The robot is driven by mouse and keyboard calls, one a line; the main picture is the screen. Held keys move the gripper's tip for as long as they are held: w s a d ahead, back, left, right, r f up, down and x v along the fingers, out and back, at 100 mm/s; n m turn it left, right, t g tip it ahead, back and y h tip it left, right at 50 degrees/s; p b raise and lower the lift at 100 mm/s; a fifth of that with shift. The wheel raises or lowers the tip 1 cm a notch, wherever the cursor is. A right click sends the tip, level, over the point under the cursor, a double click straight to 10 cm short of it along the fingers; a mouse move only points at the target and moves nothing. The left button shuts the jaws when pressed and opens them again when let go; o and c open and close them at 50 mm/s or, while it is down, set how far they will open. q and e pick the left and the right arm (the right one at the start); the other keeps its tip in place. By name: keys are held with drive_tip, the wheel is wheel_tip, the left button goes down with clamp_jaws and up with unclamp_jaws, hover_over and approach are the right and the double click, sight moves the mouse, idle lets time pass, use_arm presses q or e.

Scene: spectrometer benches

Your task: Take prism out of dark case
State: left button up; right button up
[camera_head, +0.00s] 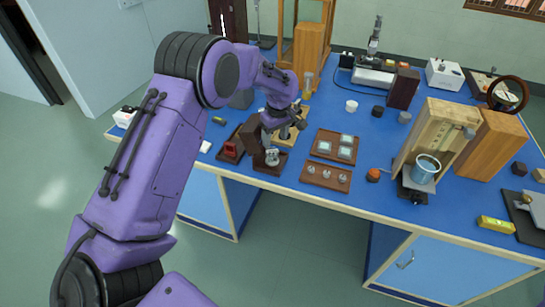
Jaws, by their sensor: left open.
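The gripper appears apart from this piece and holds nothing that I can see. Beside it on the left is another dark case (238,156) with a red piece (230,149). My right gripper is out of view.
Two brown trays (326,186) with small glass pieces lie right of the case. A wooden stand (438,128) with a metal cup (425,168) is farther right. A tall wooden frame (310,42) stands behind my gripper. The bench's front strip (350,203) is clear.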

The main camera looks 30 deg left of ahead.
sight(272, 151)
use_arm(q)
drive_tip(key=f, duration=0.2)
drive_tip(key=f+p, duration=0.1)
drive_tip(key=f, duration=0.2)
drive_tip(key=a+f+p, duration=0.1)
drive_tip(key=f, duration=0.1)
drive_tip(key=shift+a+f, duration=0.1)
drive_tip(key=shift+f, duration=0.15)
drive_tip(key=shift+w+f, duration=0.15)
drive_tip(key=shift+f, duration=0.1)
drive_tip(key=c, duration=0.8)
